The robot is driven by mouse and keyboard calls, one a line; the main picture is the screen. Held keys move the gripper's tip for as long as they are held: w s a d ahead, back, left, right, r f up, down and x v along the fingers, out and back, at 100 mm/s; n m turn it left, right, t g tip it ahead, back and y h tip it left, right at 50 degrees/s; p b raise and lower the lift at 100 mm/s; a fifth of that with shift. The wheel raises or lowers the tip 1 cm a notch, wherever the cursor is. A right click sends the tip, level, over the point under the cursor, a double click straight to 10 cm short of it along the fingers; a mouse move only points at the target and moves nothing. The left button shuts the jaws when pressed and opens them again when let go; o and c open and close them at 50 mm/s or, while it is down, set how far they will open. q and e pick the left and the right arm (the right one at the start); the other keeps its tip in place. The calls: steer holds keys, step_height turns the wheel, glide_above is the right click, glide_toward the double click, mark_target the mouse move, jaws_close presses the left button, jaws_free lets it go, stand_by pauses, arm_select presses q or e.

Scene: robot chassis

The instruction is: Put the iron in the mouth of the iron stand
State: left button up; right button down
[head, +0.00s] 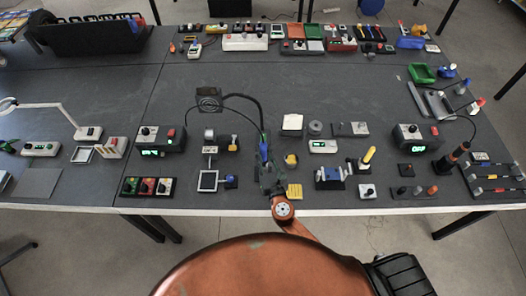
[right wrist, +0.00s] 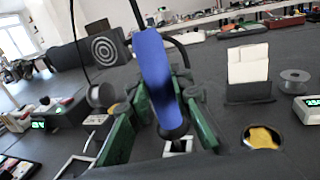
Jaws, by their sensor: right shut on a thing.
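The iron (head: 264,151) has a blue handle and a dark cable from its far end. It also shows in the right wrist view (right wrist: 154,72), tilted, its dark collar toward the camera. My right gripper (head: 265,160) is shut on it, with green fingers on either side of the handle (right wrist: 160,98). The iron's tip is hidden. A grey cylinder (head: 209,133) on a dark post stands left of the gripper and looks like the iron stand's mouth; it shows in the wrist view (right wrist: 103,95), apart from the iron. I cannot be sure it is the stand. My left gripper is not in view.
A station with a green display (head: 160,140) is at left. A black panel with rings (head: 209,98) stands behind. A yellow-filled cup (head: 291,160), a white card holder (head: 292,124) and a spool (head: 315,129) are right of the gripper. Dark bench (head: 330,88) is clear farther back.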

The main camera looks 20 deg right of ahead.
mark_target(264, 159)
steer(key=shift+f+b, duration=1.45)
steer(key=shift+f, duration=0.2)
steer(key=c, duration=1.7)
jaws_free()
steer(key=shift+o, duration=0.2)
steer(key=shift+s, duration=0.1)
steer(key=s, duration=1.1)
steer(key=shift+s+a, duration=0.15)
steer(key=shift+s, duration=0.25)
step_height(264, 159, up, 10)
steer(key=p, duration=1)
